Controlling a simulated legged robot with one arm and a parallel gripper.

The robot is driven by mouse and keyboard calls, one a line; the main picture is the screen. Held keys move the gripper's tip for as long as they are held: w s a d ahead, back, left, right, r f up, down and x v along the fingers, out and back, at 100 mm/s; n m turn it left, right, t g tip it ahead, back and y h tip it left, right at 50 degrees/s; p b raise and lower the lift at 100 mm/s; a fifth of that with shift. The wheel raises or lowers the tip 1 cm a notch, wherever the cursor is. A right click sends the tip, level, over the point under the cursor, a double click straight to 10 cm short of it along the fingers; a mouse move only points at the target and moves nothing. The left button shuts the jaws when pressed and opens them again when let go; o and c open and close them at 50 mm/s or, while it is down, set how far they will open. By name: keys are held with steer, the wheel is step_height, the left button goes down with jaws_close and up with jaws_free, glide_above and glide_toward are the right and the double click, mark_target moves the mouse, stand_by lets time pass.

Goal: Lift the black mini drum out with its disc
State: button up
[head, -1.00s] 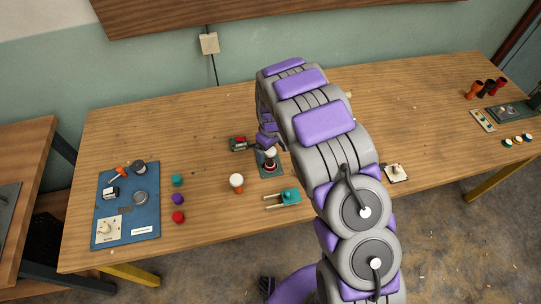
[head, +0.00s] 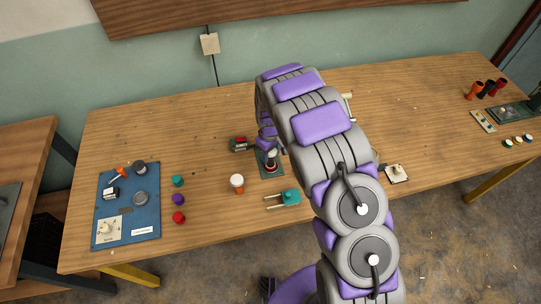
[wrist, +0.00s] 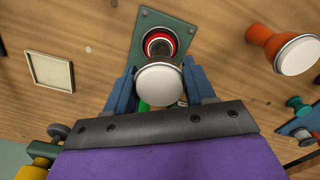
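The black mini drum (wrist: 160,85) shows its round white head in the wrist view, with its dark narrow body behind it. It stands in a red ring on a green plate (wrist: 147,22). In the head view, the drum (head: 271,164) stands on the plate (head: 276,172), its top partly covered by my gripper (head: 268,144). In the wrist view, my gripper's blue fingers (wrist: 160,72) straddle the drum, one on each side, with a gap beside the narrow body. A separate disc cannot be told apart from the red ring and base.
An orange drum with a white head (head: 237,184) stands to the left. A teal clamp-like piece (head: 290,197) lies in front, and a dark and red piece (head: 238,144) lies behind left. A blue board (head: 145,222) with parts is further left. A square tray (wrist: 35,68) lies nearby.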

steer(key=shift+c, duration=1.2)
steer(key=shift+r+p, duration=1.4)
steer(key=shift+r, duration=3.6)
steer(key=shift+d, duration=0.1)
